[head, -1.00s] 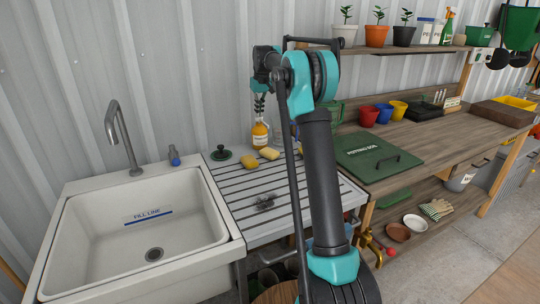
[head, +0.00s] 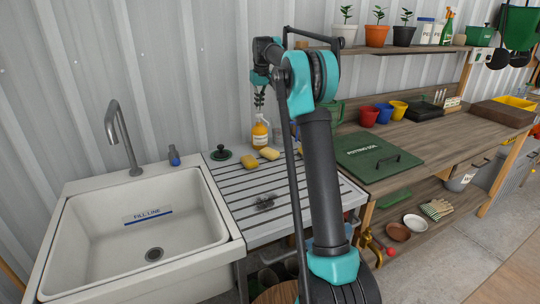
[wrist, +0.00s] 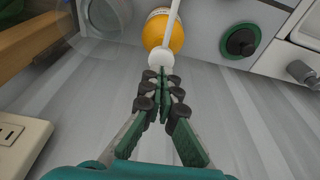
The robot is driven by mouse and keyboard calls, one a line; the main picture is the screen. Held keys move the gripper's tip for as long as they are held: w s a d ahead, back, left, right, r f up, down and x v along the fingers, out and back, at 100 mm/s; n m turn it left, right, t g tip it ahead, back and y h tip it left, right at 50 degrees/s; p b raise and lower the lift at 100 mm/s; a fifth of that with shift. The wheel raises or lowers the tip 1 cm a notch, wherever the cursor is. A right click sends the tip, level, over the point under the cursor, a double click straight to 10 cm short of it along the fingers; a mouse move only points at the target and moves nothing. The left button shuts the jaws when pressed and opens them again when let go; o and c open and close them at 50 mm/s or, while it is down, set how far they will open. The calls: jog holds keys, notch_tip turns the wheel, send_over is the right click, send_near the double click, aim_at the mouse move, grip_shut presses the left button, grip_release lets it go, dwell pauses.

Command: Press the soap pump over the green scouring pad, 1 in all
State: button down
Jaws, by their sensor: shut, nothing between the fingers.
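The soap bottle (head: 260,136), amber with a white pump, stands on the slatted drainboard against the back wall. My gripper (head: 259,98) is shut and empty above the pump. In the wrist view the shut fingertips (wrist: 164,74) point at the round white pump head (wrist: 160,58), with the orange bottle (wrist: 161,32) beyond; I cannot tell whether they touch it. A white spout runs away from the pump head. I cannot make out the green scouring pad for sure; my arm hides part of the drainboard.
Yellow sponges (head: 249,161) and a dark green round stopper (head: 221,153) lie near the bottle. A clear glass jar (wrist: 104,16) stands close beside it. The sink (head: 140,228) is on the left, the wooden bench (head: 440,135) on the right.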

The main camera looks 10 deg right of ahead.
dwell(0.4)
notch_tip(320, 180, up, 6)
dwell(0.6)
